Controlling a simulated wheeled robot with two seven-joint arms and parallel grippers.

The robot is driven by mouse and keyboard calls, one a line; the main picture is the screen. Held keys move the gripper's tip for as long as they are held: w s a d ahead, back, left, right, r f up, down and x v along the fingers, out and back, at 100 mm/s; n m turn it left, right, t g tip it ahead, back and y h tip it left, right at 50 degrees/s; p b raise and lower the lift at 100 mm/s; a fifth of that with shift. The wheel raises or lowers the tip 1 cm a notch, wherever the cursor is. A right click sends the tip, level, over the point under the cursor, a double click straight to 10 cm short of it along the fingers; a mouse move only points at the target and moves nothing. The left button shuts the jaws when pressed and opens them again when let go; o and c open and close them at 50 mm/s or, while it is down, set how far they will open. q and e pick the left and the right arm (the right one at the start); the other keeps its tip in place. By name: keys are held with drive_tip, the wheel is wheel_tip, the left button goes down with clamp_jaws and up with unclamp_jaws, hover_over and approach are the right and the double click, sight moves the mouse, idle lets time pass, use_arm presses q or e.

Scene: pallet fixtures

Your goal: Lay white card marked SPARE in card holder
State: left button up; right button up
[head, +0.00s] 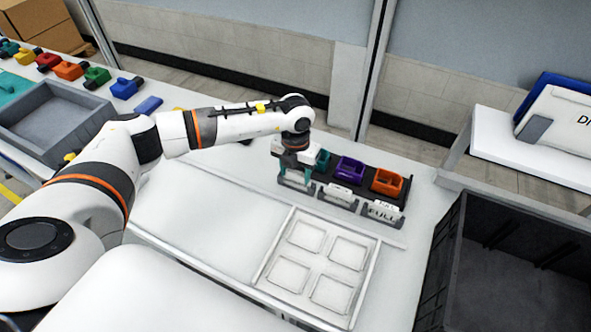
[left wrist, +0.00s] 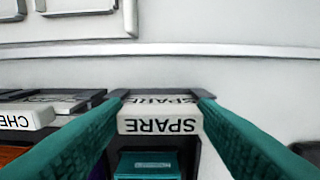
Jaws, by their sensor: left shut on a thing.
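The white card marked SPARE (left wrist: 160,123) is between the two teal fingers of my left gripper (left wrist: 160,104), which is shut on it. SPARE lettering shows twice there, upside down in the left wrist view. In the head view my left gripper (head: 296,170) points down at the left end of the dark fixture, and the card (head: 296,181) shows white below it. The dark card holder (left wrist: 160,90) lies around the card's far edge. I cannot tell whether the card touches the holder's floor. My right gripper is not in view.
Other white cards sit in the middle (head: 339,193) and right (head: 383,211) holders; the right one reads FULL. A white tray (head: 262,275) with square recesses lies in front. A black crate (head: 436,235) is at right.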

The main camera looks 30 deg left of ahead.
sight(295, 174)
use_arm(q)
drive_tip(key=o, duration=1)
drive_tip(key=shift+o, duration=0.2)
wheel_tip(295, 174, up, 12)
drive_tip(key=b, duration=0.2)
